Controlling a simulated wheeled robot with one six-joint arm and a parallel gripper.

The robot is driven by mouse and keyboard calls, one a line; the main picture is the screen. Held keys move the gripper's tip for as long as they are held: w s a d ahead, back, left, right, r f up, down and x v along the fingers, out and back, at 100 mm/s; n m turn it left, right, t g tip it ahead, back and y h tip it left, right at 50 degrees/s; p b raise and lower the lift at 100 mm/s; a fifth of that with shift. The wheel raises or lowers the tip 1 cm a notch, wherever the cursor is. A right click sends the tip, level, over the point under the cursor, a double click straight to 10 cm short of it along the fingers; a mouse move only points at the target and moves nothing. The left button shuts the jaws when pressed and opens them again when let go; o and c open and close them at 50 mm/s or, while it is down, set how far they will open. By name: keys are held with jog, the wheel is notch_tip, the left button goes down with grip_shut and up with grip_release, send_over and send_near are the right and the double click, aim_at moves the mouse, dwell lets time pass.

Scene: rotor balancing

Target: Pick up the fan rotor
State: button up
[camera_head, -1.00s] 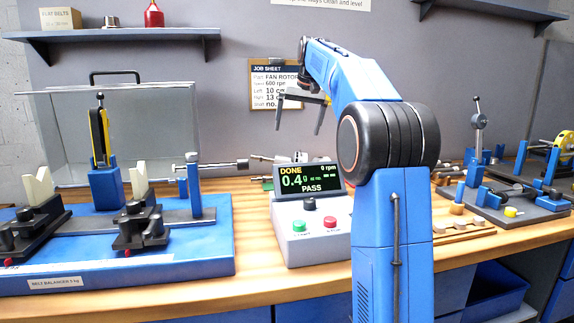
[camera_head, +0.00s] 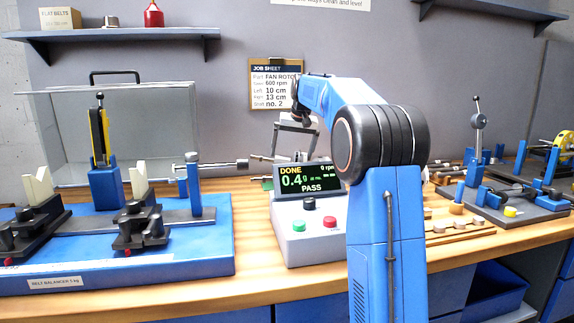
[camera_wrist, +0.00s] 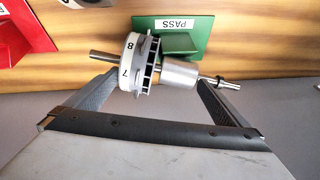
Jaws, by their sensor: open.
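The fan rotor (camera_wrist: 178,72) shows in the wrist view: a shaft with a white numbered disc, a dark finned fan and a grey metal cylinder. It lies across the green PASS holder (camera_wrist: 196,34). My gripper (camera_wrist: 158,82) is open, with one finger on either side of the rotor's middle and nothing clamped. In the wrist view the fingers appear close to the rotor; I cannot tell whether they touch it. In the head view my gripper (camera_head: 291,156) points down behind the display box, which hides most of the rotor.
The display box (camera_head: 307,225) reads DONE, 0.4 g, PASS and stands in front of my gripper. The blue belt balancer (camera_head: 180,262) is at left with a clear guard behind it. A red holder (camera_wrist: 22,30) lies beside the green one. Another fixture (camera_head: 525,205) is at right.

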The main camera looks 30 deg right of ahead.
jog(key=shift+w+f, duration=0.15)
jog(key=shift+f, duration=0.15)
jog(key=shift+r, duration=0.1)
jog(key=c, duration=1.2)
notch_tip(320, 180, up, 18)
jog(key=shift+f, duration=0.1)
